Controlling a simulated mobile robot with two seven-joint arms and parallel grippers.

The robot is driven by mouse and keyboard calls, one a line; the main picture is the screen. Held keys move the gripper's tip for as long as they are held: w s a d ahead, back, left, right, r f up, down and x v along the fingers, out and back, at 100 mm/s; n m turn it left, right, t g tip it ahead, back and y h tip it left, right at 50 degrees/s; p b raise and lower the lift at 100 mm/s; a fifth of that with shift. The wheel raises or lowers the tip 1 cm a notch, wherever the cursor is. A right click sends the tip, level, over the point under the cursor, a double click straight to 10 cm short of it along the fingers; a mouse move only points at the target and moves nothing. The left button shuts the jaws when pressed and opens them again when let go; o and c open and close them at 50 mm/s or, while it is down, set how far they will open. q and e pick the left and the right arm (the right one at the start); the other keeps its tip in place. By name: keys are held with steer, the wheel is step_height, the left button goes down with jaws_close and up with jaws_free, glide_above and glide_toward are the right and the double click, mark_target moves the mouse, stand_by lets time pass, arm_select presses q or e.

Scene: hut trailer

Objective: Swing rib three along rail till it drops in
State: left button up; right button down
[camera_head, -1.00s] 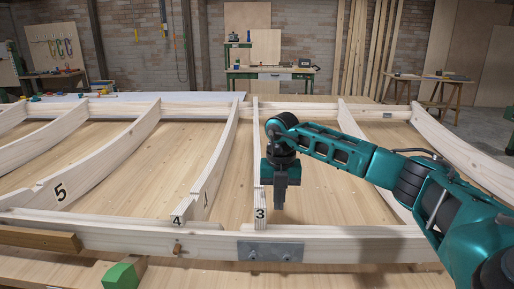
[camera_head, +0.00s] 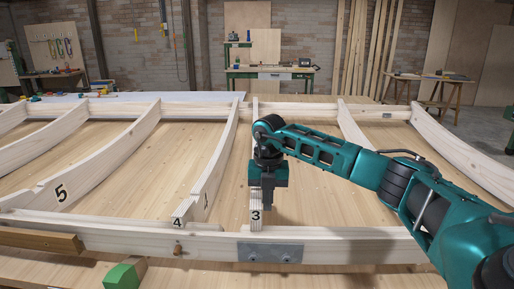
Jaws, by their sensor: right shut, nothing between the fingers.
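Rib three (camera_head: 256,221), a pale wooden rib marked "3", runs from the back rail (camera_head: 300,111) to the front rail (camera_head: 345,241). Its near end stands at the front rail's inner edge, left of the metal plate (camera_head: 270,252); I cannot tell whether it sits in a notch. My right gripper (camera_head: 267,205) points down, shut and empty, at the right side of rib three near that end. It looks against the rib, but contact is unclear. The gripper and wrist hide part of the rib's middle. My left gripper is not in view.
Rib four (camera_head: 208,180) stands just left of rib three, and rib five (camera_head: 95,165) farther left. Another rib (camera_head: 355,130) is to the right, partly behind my right arm. A green block (camera_head: 121,276) lies in front of the rail. The bay right of rib three is open.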

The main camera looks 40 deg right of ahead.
steer(key=w+a, duration=0.4)
steer(key=shift+a+p, duration=0.3)
stand_by(1.1)
steer(key=shift+s+d, duration=0.1)
stand_by(0.4)
steer(key=r+p, duration=0.1)
steer(key=r, duration=0.1)
steer(key=r+p, duration=0.2)
steer(key=s+d+r+p, duration=0.1)
steer(key=p, duration=0.1)
steer(key=shift+r, duration=0.4)
steer(key=shift+s+d+r+p, duration=0.15)
steer(key=shift+r+p, duration=0.1)
steer(key=shift+r, duration=0.3)
steer(key=shift+s+d+r+p, duration=0.1)
steer(key=shift+r+p, duration=0.1)
steer(key=shift+r, duration=0.35)
steer(key=shift+w, duration=0.1)
